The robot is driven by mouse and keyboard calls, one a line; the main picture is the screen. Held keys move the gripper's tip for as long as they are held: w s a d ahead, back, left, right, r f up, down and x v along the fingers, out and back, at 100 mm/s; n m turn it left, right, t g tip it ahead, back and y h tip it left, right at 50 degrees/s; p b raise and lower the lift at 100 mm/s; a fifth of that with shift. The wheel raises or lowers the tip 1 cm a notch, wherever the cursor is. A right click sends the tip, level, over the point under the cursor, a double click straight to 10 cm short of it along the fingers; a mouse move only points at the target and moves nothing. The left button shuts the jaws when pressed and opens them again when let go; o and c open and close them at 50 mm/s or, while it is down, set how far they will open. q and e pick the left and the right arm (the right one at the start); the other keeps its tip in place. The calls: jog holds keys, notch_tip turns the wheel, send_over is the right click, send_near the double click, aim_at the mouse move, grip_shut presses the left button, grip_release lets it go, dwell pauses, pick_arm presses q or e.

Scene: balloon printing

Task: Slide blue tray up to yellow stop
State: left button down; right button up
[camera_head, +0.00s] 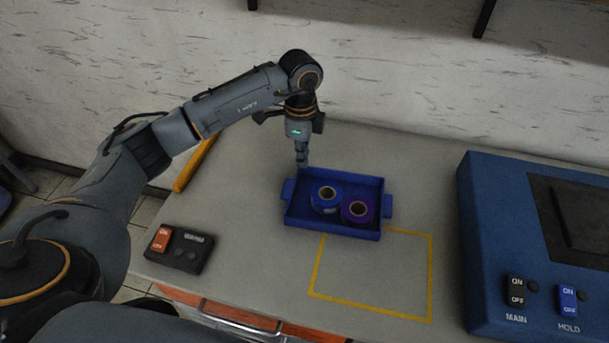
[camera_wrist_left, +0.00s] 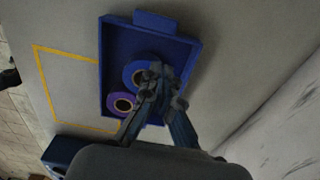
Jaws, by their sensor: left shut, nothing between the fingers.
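The blue tray (camera_head: 334,228) lies flat on the grey table, with a handle at each end. It holds a blue roll (camera_head: 325,200) and a purple roll (camera_head: 358,211). My left gripper (camera_head: 302,163) points down at the tray's rear wall, near its left corner; it is shut and empty. I cannot tell if it touches the wall. In the left wrist view the gripper (camera_wrist_left: 158,76) covers part of the tray (camera_wrist_left: 118,42). A yellow bar (camera_head: 194,166), perhaps the stop, lies at the table's left edge, left of the tray. My right gripper is not in view.
A yellow outlined rectangle (camera_head: 431,275) is marked on the table in front of the tray, which overlaps its rear edge. A large blue machine (camera_head: 480,240) stands at the right. A black switch box (camera_head: 181,250) sits front left. A wall rises behind the table.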

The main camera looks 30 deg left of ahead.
aim_at(301, 192)
pick_arm(q)
jog(key=f+p, duration=0.1)
jog(key=f, duration=0.8)
jog(key=shift+a+f+p, duration=0.2)
jog(key=shift+f+p, duration=0.2)
jog(key=s+a, duration=0.1)
jog(key=a, duration=0.6)
jog(key=s+a, duration=0.1)
jog(key=a, duration=0.3)
jog(key=shift+s+a, duration=0.2)
jog(key=shift+s, duration=0.1)
jog(key=s+a, duration=0.1)
jog(key=a, duration=0.4)
jog(key=s+a+b, duration=0.1)
jog(key=a, duration=0.4)
jog(key=s+a+b, duration=0.1)
jog(key=a, duration=0.4)
